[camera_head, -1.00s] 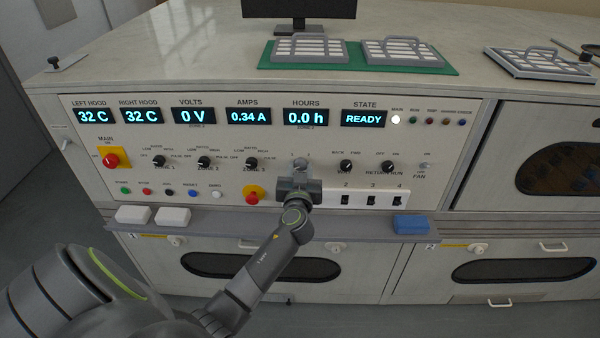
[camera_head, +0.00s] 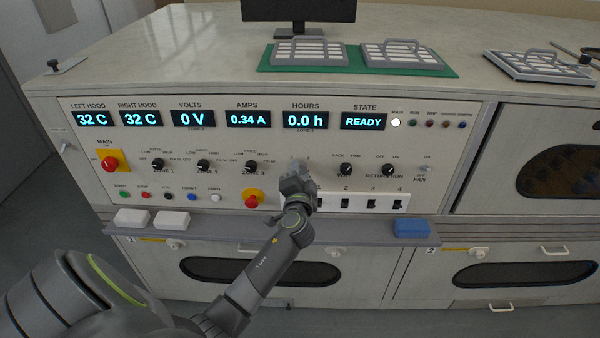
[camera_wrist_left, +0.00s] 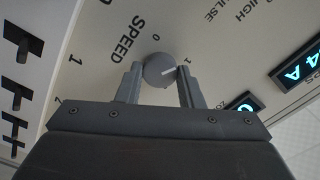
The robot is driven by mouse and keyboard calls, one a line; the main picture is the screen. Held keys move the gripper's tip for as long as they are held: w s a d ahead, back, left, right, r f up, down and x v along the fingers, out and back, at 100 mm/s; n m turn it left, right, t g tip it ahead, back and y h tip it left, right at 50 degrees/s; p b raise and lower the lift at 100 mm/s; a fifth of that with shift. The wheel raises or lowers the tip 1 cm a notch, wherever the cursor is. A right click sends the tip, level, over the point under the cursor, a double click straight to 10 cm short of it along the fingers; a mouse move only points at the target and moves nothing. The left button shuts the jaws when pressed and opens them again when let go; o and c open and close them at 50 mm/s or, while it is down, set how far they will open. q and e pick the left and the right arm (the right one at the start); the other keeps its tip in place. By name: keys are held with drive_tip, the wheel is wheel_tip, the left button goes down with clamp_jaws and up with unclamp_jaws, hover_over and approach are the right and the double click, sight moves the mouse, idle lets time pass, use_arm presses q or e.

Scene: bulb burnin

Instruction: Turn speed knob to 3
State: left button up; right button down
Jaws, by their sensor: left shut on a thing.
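The speed knob (camera_wrist_left: 158,67) is a round grey knob on the pale panel, beside the word SPEED in the left wrist view. In the head view my left gripper (camera_head: 298,174) is at the panel below the HOURS display, looks rolled to one side and covers most of the knob. My right gripper is not in view.
The STATE display (camera_head: 363,120) reads READY. A red emergency button (camera_head: 252,198) is close left of my gripper, and a white switch strip (camera_head: 358,203) is close right. A grey ledge (camera_head: 350,230) with white blocks and a blue block (camera_head: 411,227) runs below.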

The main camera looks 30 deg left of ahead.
use_arm(q)
drive_tip(key=m+p, duration=0.1)
drive_tip(key=m, duration=0.3)
drive_tip(key=shift+r+m, duration=0.1)
drive_tip(key=shift+m, duration=0.2)
drive_tip(key=shift+a+m+p, duration=0.1)
drive_tip(key=shift+m+p, duration=7.1)
drive_tip(key=shift+m, duration=10.3)
drive_tip(key=o, duration=1)
drive_tip(key=shift+c, duration=0.2)
drive_tip(key=shift+s, duration=0.1)
